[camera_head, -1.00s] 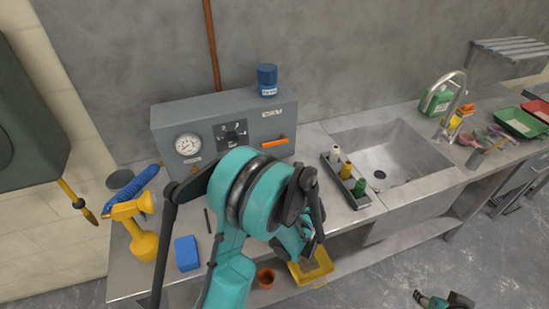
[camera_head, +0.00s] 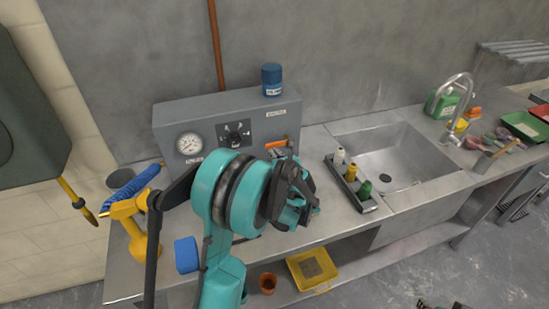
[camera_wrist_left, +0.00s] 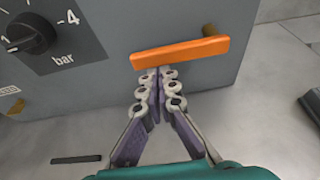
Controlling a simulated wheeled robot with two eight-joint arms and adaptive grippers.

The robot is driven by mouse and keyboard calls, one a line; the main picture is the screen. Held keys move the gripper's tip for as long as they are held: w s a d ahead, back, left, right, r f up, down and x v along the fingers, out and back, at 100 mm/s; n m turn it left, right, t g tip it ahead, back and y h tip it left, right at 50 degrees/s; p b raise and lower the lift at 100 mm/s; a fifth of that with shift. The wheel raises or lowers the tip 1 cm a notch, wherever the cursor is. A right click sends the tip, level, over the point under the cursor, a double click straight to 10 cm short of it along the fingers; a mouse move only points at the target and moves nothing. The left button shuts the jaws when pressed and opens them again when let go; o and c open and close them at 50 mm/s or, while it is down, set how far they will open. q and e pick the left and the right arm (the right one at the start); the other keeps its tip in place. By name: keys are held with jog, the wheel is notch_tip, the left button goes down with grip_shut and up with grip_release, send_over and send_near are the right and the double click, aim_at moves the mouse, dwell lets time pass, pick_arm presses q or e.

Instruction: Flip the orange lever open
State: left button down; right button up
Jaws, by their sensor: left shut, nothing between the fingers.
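The orange lever (camera_wrist_left: 180,52) is a bar on the front of a grey box (camera_wrist_left: 110,80), lying nearly level with a slight tilt in the left wrist view. In the head view the lever (camera_head: 277,145) is partly covered by my left arm and gripper. My left gripper (camera_wrist_left: 157,78) is shut and empty, with its fingertips just below the lever's lower edge. I cannot tell whether they touch it. In the head view my left gripper (camera_head: 284,160) is in front of the box. Part of my right arm shows at the bottom edge; its jaws cannot be made out.
The box also carries a gauge (camera_head: 188,145) and a black dial (camera_head: 234,134), with a blue jar (camera_head: 272,80) on top. A tray of bottles (camera_head: 350,183) stands right of my gripper, by the sink (camera_head: 400,150). A yellow spray bottle (camera_head: 140,240) and blue sponge (camera_head: 187,255) are left.

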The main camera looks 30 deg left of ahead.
aim_at(275, 145)
pick_arm(q)
jog(key=shift+s+r+m, duration=0.1)
jog(key=shift+r+m, duration=0.3)
dwell(0.4)
notch_tip(275, 145, up, 3)
jog(key=m+g+y+p, duration=0.1)
jog(key=m+y, duration=0.1)
jog(key=m, duration=0.1)
jog(key=shift+d+m+g, duration=0.1)
jog(key=shift+m+g, duration=0.2)
jog(key=shift+g, duration=0.1)
jog(key=shift+m, duration=0.6)
jog(key=shift+w+d+r+p, duration=0.3)
jog(key=shift+w+d+r, duration=0.2)
jog(key=shift+w+r, duration=0.25)
jog(key=shift+w+d+r+p, duration=0.3)
jog(key=shift+w+d+r, duration=0.2)
jog(key=shift+r, duration=0.3)
jog(key=shift+w+d+r+p, duration=0.3)
jog(key=shift+w+d+r, duration=0.2)
jog(key=shift+w+r, duration=0.25)
jog(key=shift+w+d+r, duration=0.1)
jog(key=shift+d+r, duration=0.05)
